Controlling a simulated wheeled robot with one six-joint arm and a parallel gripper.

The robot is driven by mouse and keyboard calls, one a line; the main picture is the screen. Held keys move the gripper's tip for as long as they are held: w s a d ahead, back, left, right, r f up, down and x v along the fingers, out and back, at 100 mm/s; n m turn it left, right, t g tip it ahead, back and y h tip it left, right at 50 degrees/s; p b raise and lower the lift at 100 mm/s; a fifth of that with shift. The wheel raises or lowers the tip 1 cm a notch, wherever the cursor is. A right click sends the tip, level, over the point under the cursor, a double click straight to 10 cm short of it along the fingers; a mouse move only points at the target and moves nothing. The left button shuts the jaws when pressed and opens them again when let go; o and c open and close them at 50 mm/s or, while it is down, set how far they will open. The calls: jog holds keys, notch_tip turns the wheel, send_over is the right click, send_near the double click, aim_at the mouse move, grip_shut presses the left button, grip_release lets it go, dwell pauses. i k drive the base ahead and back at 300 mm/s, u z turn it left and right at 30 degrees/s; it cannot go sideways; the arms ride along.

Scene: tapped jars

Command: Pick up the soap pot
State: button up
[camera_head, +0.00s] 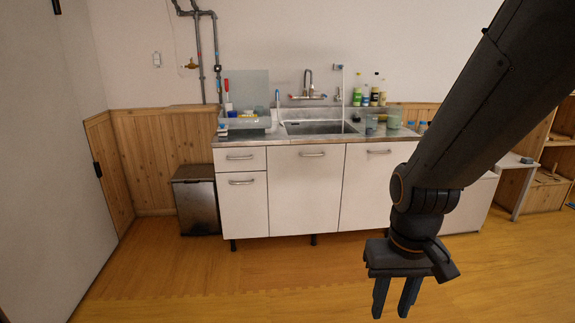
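No item is clearly recognisable as the soap pot at this distance. Small containers stand on the counter right of the sink: a dark clear jar (371,123) and a pale greenish pot (393,121). Several bottles, one a green bottle (357,95), stand behind them along the wall. My gripper (395,300) hangs in the right foreground, pointing down over the floor. Its two fingers are apart with nothing between them. It is well in front of the counter and below its top, touching nothing.
A white sink cabinet (306,190) stands against the back wall, with a tap (308,85) over the basin (320,128). A dish rack (245,124) is at its left end, a dark bin (197,200) beside it. Wooden shelves (548,190) stand right. The floor in front is clear.

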aim_at(372, 120)
jog(key=u, duration=0.3)
jog(key=i, duration=1.8)
jog(key=z, duration=0.25)
jog(key=i, duration=1.55)
jog(key=z, duration=0.35)
